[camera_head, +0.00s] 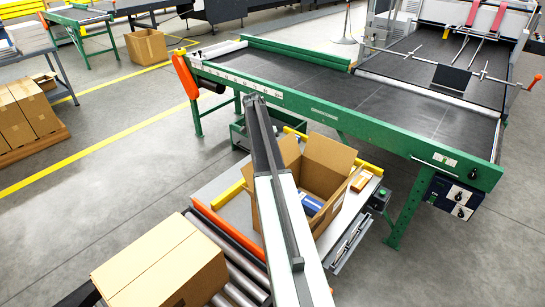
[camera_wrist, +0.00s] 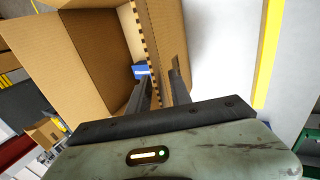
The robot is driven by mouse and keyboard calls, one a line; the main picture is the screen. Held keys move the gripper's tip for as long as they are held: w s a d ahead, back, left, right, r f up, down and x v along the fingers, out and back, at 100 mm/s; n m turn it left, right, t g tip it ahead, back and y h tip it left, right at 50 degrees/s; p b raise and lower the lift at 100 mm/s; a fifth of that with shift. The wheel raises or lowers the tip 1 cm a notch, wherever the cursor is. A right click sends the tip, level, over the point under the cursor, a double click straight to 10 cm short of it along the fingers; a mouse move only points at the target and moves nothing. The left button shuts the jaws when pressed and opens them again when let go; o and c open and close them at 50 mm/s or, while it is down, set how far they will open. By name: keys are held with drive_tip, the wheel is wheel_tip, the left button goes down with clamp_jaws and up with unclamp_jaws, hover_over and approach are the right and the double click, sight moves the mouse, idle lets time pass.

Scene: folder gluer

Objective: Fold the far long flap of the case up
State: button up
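The case (camera_head: 325,170) is an open brown cardboard box on the work table in the head view, with a blue item (camera_head: 310,204) inside. Its right-hand flap stands up and leans outward. My arm crosses in front of the case and hides its left part. I cannot make out my gripper in the head view. In the wrist view my gripper (camera_wrist: 162,75) has its two dark fingers apart, one on each side of a cardboard panel (camera_wrist: 165,35) with a corrugated edge. I cannot tell whether they touch it. The blue item (camera_wrist: 140,71) shows beside the left finger.
A green-framed conveyor (camera_head: 320,105) runs behind the table. A closed carton (camera_head: 160,265) sits on rollers (camera_head: 225,255) at the lower left. A small orange-brown box (camera_head: 361,181) lies right of the case. Yellow rails (camera_head: 227,195) edge the table.

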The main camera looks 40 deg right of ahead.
drive_tip(key=p+v, duration=0.7)
drive_tip(key=shift+r, duration=0.35)
drive_tip(key=shift+w+a, duration=0.1)
drive_tip(key=shift+w, duration=0.05)
drive_tip(key=a+n+t+h, duration=0.1)
drive_tip(key=a+n, duration=0.4)
drive_tip(key=a, duration=2.1)
drive_tip(key=s+a+f+n+t+y, duration=0.1)
drive_tip(key=s+a+n+t, duration=0.3)
drive_tip(key=s+a+n, duration=0.7)
drive_tip(key=s+a+f, duration=0.1)
drive_tip(key=s+a, duration=0.2)
drive_tip(key=a, duration=0.5)
drive_tip(key=shift+s+f+y, duration=0.15)
drive_tip(key=shift+s+y, duration=0.15)
drive_tip(key=shift+y, duration=0.1)
